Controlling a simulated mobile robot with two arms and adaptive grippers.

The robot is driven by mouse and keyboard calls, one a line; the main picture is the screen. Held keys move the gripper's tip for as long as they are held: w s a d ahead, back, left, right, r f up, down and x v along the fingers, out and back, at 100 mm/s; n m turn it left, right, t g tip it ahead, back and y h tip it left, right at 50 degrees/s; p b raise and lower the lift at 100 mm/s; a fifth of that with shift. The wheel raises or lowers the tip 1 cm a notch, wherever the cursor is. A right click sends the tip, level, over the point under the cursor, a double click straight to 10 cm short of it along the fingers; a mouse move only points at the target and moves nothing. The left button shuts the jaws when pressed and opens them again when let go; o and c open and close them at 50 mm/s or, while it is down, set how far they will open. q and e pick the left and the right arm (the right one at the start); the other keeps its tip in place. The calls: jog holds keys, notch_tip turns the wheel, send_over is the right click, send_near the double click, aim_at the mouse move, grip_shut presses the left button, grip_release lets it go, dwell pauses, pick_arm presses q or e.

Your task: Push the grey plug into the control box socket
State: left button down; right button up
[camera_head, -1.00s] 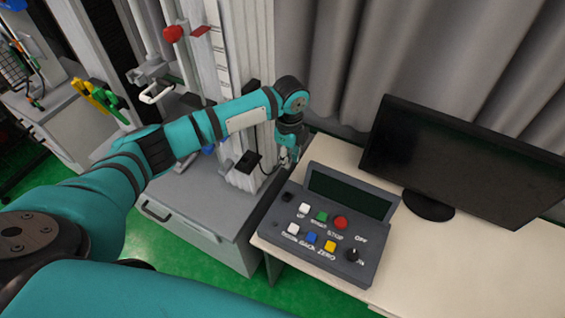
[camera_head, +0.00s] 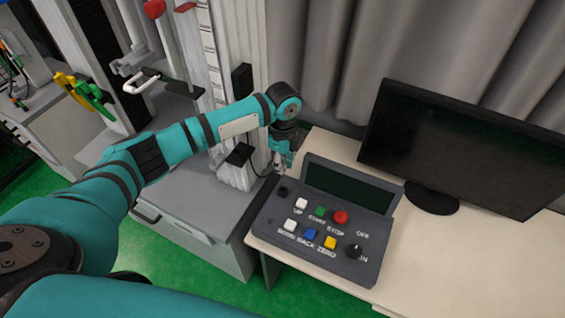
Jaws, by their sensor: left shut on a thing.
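The dark grey control box (camera_head: 325,252) lies on the cream table, with coloured buttons, a knob and a dark screen. A small black square (camera_head: 282,191) at its upper left corner looks like the socket. My left gripper (camera_head: 282,168) points down just behind and above that corner. It is shut on the plug, which is too small and too covered by the fingers to make out clearly. A thin dark cable (camera_head: 259,172) runs to the gripper from the tower side. I cannot tell whether the plug touches the socket. My right gripper is out of view.
A black monitor (camera_head: 455,150) stands on the table (camera_head: 440,275) right of the box. The drop tower (camera_head: 228,60) and its grey cabinet (camera_head: 200,215) stand to the left. A black block (camera_head: 240,154) sits at the tower's lower part. Grey curtains hang behind.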

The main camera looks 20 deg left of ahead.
pick_arm(q)
jog(key=shift+f+b, duration=2)
jog(key=shift+f, duration=0.2)
jog(key=shift+f+b, duration=0.9)
jog(key=shift+f, duration=1.5)
jog(key=shift+f, duration=0.15)
jog(key=c, duration=1.2)
grip_release()
jog(key=shift+o, duration=0.2)
notch_tip(320, 180, up, 12)
jog(key=shift+f, duration=0.1)
